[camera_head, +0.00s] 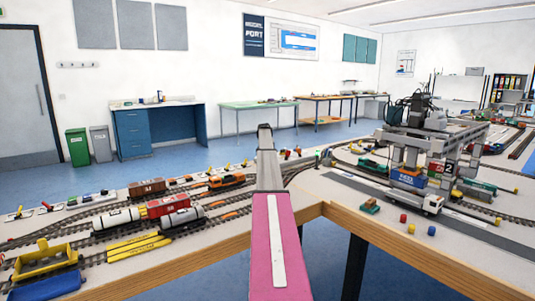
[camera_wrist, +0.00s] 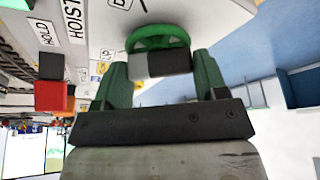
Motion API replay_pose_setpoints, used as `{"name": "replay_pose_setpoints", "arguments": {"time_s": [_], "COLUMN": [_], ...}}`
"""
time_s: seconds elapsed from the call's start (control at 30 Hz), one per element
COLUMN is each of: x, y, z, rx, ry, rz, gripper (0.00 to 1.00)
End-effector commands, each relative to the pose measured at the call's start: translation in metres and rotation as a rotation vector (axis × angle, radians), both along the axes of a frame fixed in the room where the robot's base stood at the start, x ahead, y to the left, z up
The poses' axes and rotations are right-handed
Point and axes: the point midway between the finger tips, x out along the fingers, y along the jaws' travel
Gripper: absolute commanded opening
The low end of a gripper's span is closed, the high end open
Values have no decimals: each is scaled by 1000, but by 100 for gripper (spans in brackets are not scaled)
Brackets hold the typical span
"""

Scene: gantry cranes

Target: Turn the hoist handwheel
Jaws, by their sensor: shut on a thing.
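The green hoist handwheel (camera_wrist: 157,36) shows at the top middle of the wrist view, beside a white panel with a HOIST label (camera_wrist: 74,18). My gripper (camera_wrist: 155,64) has green fingers, with dark blocks between their ends at the near edge of the wheel. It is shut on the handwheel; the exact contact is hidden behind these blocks. In the head view I cannot make out the wheel or my gripper; my pink and grey arm reaches forward through the middle. A gantry crane model (camera_head: 420,125) stands at the right.
A red block (camera_wrist: 53,97) is left of my fingers in the wrist view. Blue floor lies open behind the table.

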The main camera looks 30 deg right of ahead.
Motion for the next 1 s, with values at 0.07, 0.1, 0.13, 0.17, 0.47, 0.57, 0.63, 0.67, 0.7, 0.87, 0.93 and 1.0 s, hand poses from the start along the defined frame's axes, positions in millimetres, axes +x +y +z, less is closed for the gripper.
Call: {"name": "replay_pose_setpoints", "arguments": {"time_s": [0.07,0.1,0.13,0.17,0.47,0.57,0.63,0.67,0.7,0.87,0.93,1.0], "x": [1,1,1,2,3,4,4,4,4,4,4,4], "y": [0,0,1,1,1,1,1,1,1,1,1,1], "z": [0,0,0,0,0,0,0,0,0,0,0,0], "rx": [-2,-1,-1,-1,-2,-1,-1,0,-1,0,0,-1], "ry": [2,2,2,3,2,2,1,2,1,1,1,1], "rz": [-70,-107,-135,-165,-450,-543,-605,-630,-663,-779,-821,-857], "gripper": [42,42,42,42,42,42,42,42,42,42,42,42]}}
